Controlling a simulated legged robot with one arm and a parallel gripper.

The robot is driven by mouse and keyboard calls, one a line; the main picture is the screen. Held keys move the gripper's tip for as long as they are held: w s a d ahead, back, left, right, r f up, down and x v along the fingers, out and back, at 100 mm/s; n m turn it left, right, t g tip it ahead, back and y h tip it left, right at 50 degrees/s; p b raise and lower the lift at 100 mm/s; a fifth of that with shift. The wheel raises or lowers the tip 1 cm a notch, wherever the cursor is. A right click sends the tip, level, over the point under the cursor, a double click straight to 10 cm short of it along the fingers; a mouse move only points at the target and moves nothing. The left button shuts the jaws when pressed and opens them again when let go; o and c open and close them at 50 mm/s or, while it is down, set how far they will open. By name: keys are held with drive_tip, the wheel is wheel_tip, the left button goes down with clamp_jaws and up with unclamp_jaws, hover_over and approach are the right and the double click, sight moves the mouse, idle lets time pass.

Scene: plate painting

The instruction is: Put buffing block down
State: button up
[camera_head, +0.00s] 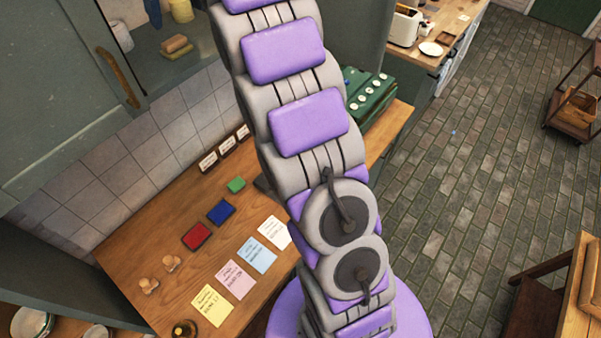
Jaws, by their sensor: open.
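My gripper is not in view; my purple and grey arm runs up the middle and leaves the frame at the top. I cannot tell for sure which thing is the buffing block. A tan and yellow stack of small blocks or sponges (176,46) sits on the shelf at the upper left. My arm hides part of the counter.
Several paper notes, one yellow (211,305), lie along the counter's front. Two wooden knobbed pieces (149,286) stand at its left. A green box with white knobs (369,96) stands behind my arm. A toaster (405,27) is farther back.

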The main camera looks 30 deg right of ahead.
drive_tip(key=s+f+m+g, duration=0.1)
drive_tip(key=s+f, duration=0.6)
drive_tip(key=s, duration=0.8)
drive_tip(key=s+a+f+m+g, duration=0.1)
drive_tip(key=s+f+g, duration=0.1)
drive_tip(key=s+f, duration=0.6)
drive_tip(key=s+a+f+m+g+h, duration=0.1)
drive_tip(key=s+f, duration=0.7)
drive_tip(key=s, duration=1.4)
drive_tip(key=shift+f+g, duration=0.15)
drive_tip(key=shift+g, duration=0.65)
wheel_tip(320, 180, down, 24)
drive_tip(key=b, duration=2.4)
drive_tip(key=shift+f, duration=0.15)
